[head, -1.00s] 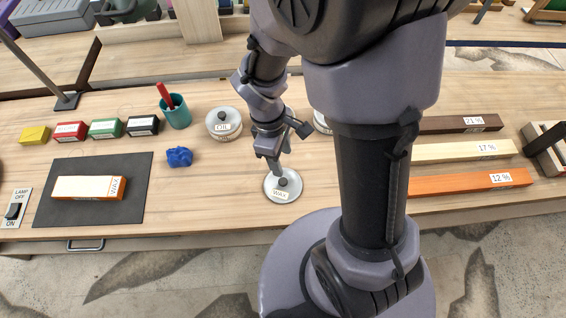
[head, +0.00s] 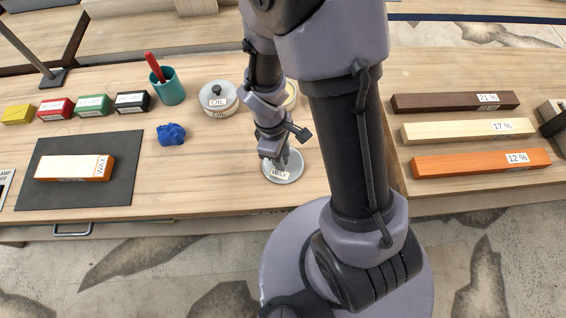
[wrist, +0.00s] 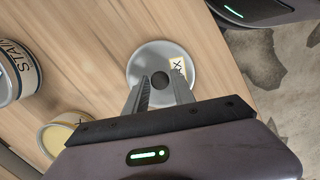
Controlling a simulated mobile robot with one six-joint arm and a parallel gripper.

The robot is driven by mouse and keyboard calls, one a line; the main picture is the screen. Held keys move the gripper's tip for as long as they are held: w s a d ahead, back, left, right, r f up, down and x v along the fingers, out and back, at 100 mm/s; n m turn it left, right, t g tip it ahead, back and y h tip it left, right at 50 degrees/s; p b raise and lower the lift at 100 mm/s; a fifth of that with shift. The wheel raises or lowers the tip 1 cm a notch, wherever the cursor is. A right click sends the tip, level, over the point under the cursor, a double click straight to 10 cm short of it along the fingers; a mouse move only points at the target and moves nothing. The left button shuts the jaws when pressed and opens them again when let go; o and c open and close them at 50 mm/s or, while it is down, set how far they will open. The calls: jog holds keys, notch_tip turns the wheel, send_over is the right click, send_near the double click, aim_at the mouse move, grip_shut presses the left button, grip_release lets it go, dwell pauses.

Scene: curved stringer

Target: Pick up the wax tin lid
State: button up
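The wax tin lid (head: 289,176) is a round grey disc with a WAX label, lying flat near the front edge of the bench. In the wrist view the lid (wrist: 150,55) shows a dark knob (wrist: 160,80) at its middle. My gripper (wrist: 161,82) is open just over the lid, with one finger on each side of the knob and small gaps visible. In the head view my gripper (head: 280,162) hides the knob and part of the lid. An open tin with pale yellow contents (wrist: 57,138) stands nearby, partly behind my arm in the head view (head: 291,92).
An OIL tin (head: 217,96) and a teal cup (head: 168,88) stand behind left. A STAIN tin (wrist: 17,72) shows in the wrist view. A blue lump (head: 171,134) and a dark mat (head: 75,190) with a WAX block lie left. Labelled wood strips (head: 480,162) lie right.

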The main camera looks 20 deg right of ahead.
grip_shut()
